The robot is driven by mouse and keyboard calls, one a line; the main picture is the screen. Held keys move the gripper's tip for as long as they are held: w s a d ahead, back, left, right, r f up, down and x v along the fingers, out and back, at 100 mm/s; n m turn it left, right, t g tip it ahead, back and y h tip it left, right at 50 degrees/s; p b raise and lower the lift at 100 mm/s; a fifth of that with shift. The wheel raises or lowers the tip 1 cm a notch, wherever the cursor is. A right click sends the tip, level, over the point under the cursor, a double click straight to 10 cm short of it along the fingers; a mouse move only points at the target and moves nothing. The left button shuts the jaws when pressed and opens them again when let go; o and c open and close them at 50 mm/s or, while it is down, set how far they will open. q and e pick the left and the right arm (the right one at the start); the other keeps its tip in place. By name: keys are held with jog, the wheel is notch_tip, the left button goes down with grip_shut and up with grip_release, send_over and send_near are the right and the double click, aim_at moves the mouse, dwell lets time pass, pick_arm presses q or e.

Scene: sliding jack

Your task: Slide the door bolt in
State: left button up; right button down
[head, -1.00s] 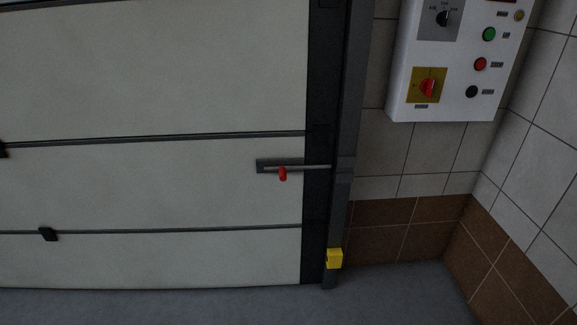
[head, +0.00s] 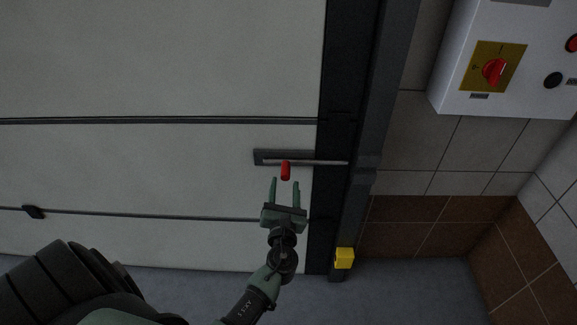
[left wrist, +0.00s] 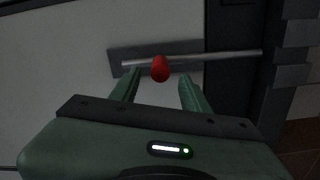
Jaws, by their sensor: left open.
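The door bolt is a thin grey rod (head: 325,162) lying along a dark plate (head: 262,157) on the white door. Its right end reaches across the dark door edge to the frame post. A red handle (head: 286,171) hangs from the rod. My left gripper (head: 286,184) is open just below the red handle, fingers pointing up at it. In the left wrist view, the red handle (left wrist: 160,69) shows between and just beyond the two open green fingers (left wrist: 160,90), with the rod (left wrist: 215,56) behind it. I cannot tell whether the fingers touch it. My right gripper is not in view.
The door frame post (head: 372,130) stands right of the bolt, with a yellow block (head: 344,258) near its foot. A white control box (head: 455,90) with a red switch hangs on the tiled wall at upper right. Grey floor lies below.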

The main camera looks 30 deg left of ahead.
aim_at(286, 179)
pick_arm(q)
jog(key=x, duration=0.6)
jog(key=shift+w+a, duration=0.1)
jog(key=shift+w, duration=0.05)
grip_shut()
jog(key=shift+f, duration=0.1)
dwell(1.2)
